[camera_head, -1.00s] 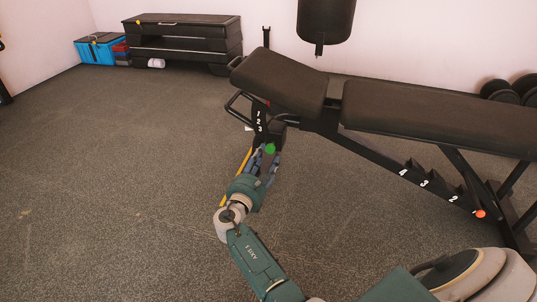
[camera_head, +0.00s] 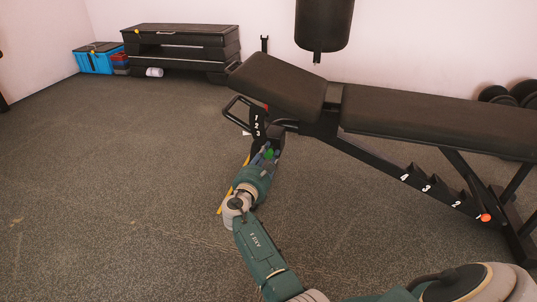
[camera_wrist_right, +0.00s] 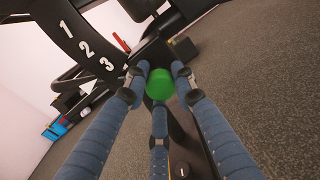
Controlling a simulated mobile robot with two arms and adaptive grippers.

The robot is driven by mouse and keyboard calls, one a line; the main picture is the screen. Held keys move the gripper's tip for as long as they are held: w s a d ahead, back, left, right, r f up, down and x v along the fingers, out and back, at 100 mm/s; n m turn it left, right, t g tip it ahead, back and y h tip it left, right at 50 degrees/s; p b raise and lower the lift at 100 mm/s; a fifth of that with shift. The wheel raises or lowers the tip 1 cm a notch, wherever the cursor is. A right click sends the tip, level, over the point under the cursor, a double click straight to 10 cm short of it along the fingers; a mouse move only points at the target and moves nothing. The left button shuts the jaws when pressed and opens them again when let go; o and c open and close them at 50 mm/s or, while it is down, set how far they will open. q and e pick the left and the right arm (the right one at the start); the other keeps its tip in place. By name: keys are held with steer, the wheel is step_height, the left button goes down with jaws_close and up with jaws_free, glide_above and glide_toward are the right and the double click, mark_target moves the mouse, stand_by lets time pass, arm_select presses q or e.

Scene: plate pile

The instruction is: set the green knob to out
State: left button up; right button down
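The green knob (camera_head: 269,154) sits low at the left end of the bench frame, just below the numbered 1-2-3 plate. In the right wrist view the green knob (camera_wrist_right: 159,84) lies between my right gripper's blue fingers. My right gripper (camera_head: 263,160) reaches it from below in the head view. In the wrist view the right gripper (camera_wrist_right: 159,86) has its fingers spread around the knob, with the tips very close to its sides; firm contact cannot be made out. My left gripper is not in view.
The black weight bench (camera_head: 430,118) spans the right, with an orange knob (camera_head: 485,217) on its lower frame. A hanging black bag (camera_head: 323,25), stacked step platforms (camera_head: 185,35) and a blue box (camera_head: 96,62) stand behind. The floor at left is clear.

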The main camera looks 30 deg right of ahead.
steer(key=shift+s+a+r+p, duration=0.25)
steer(key=shift+s+a+p, duration=0.3)
steer(key=shift+p, duration=0.45)
steer(key=shift+s+a+f, duration=0.1)
steer(key=shift+a, duration=0.05)
steer(key=shift+f, duration=0.15)
steer(key=c, duration=1.8)
jaws_free()
steer(key=o, duration=0.4)
steer(key=shift+a, duration=0.1)
